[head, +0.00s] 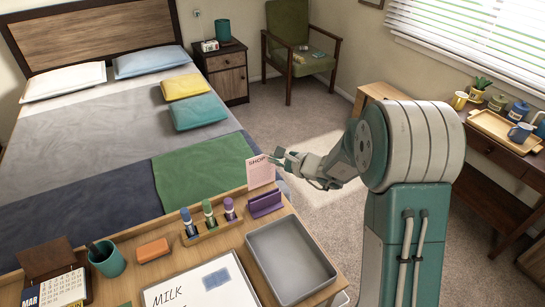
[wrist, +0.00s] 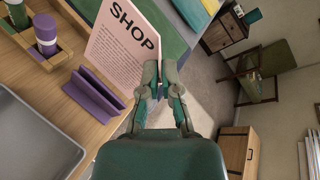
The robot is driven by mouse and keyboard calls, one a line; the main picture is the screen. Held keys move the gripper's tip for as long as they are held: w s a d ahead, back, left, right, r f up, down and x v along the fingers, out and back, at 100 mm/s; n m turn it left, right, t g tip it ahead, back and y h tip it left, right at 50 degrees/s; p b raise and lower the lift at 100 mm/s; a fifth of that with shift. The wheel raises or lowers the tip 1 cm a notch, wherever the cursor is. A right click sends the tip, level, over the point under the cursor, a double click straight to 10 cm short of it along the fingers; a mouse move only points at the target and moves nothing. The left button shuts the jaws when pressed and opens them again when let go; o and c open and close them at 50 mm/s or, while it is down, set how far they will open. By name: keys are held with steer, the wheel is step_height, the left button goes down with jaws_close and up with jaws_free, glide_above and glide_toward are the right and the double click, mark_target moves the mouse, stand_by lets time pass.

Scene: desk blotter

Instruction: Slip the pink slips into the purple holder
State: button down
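One pink slip (head: 261,172) printed SHOP stands upright just behind the purple holder in the head view. It also shows in the wrist view (wrist: 118,50), tilted, with its printed face towards me. My gripper (head: 277,157) is at the slip's upper right edge. In the wrist view my gripper's fingertips (wrist: 160,68) are close together on that edge, pinching it. The purple holder (head: 265,204) is a slotted stand on the desk's right part; in the wrist view the holder (wrist: 93,94) lies left of my fingers, its slot empty. Other slips are not seen.
A wooden rack (head: 213,231) with several capped markers stands left of the holder. A grey tray (head: 291,260) lies in front of it. An orange block (head: 153,250), a green cup (head: 107,259) and a whiteboard (head: 205,290) are further left. The desk's right edge is close to the holder.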

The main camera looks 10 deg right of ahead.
mark_target(271, 179)
steer(key=f, duration=0.3)
steer(key=shift+d+f, duration=0.25)
steer(key=shift+f, duration=0.1)
steer(key=shift+d+f, duration=0.15)
steer(key=shift+f, duration=0.1)
steer(key=shift+s, duration=0.1)
stand_by(0.5)
stand_by(1.0)
steer(key=shift+f, duration=2.7)
